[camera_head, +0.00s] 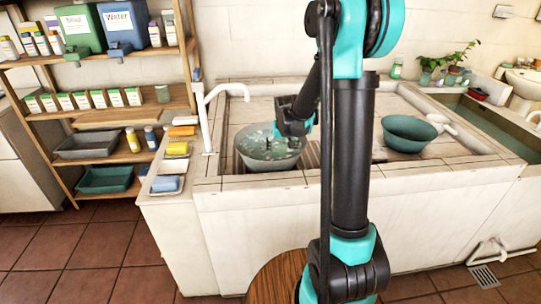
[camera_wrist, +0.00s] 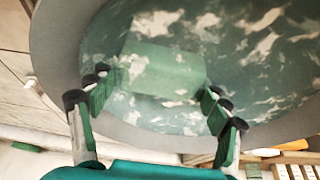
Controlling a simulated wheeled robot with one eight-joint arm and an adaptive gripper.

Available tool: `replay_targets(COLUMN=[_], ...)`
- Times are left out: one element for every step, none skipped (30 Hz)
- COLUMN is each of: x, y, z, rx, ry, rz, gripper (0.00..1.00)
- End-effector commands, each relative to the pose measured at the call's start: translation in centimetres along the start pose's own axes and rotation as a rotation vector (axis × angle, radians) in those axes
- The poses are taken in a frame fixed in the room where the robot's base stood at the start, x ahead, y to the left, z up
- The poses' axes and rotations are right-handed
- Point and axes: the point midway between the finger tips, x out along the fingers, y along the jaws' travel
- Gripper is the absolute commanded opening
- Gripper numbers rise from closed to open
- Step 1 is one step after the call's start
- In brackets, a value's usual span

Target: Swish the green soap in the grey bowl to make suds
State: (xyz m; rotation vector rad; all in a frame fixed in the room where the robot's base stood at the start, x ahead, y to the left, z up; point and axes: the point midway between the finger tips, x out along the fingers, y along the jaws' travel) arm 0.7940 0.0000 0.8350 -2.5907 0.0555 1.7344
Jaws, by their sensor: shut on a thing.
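The grey bowl (camera_head: 260,162) stands in the basin under the white tap. It holds water with patches of white suds on top. In the wrist view the bowl's grey rim (camera_wrist: 52,50) curves around the water. The green soap (camera_wrist: 165,70) lies in the water between my fingers, partly under the surface and covered by foam. My gripper (camera_wrist: 157,88) is shut on the green soap, with one finger at each side. In the head view my gripper (camera_head: 293,128) reaches down into the bowl, and the soap cannot be made out there.
A white tap (camera_head: 212,100) rises at the bowl's left. A green bowl (camera_head: 407,133) stands to the right in the basin. Yellow soap (camera_head: 177,149) and blue soap (camera_head: 165,184) sit on the left ledge. A shelf of bottles and trays (camera_head: 100,118) stands at the left.

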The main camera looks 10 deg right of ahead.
Motion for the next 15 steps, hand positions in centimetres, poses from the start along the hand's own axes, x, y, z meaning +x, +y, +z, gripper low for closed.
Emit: replay_targets(x=[0.2, 0.2, 0.4, 0.5, 0.6, 0.7, 0.8, 0.8, 0.9, 1.0, 1.0, 1.1, 1.1, 1.1, 1.1], y=[0.0, 0.0, 0.0, 0.0, 0.0, 0.0, 0.0, 0.0, 0.0, 0.0, 0.0, 0.0, 0.0, 0.0, 0.0], z=[-0.4, -0.7, -1.0, -1.2, -1.4, -1.8, -2.0, -2.1, -2.3, -2.5, -2.6, -2.7, -2.7, -2.7, -2.7], rx=[0.000, 0.000, 0.000, 0.000, 0.000, 0.000, 0.000, 0.000, 0.000, 0.000, 0.000, 0.000, 0.000, 0.000, 0.000], ry=[0.000, 0.000, 0.000, 0.000, 0.000, 0.000, 0.000, 0.000, 0.000, 0.000, 0.000, 0.000, 0.000, 0.000, 0.000], rz=[0.000, 0.000, 0.000, 0.000, 0.000, 0.000, 0.000, 0.000, -0.001, -0.001, -0.001, -0.001, -0.001, -0.001, -0.001], gripper=[0.26, 0.26, 0.26, 0.26, 0.26, 0.26, 0.26, 0.26, 0.26, 0.26, 0.26, 0.26, 0.26, 0.26, 0.26])
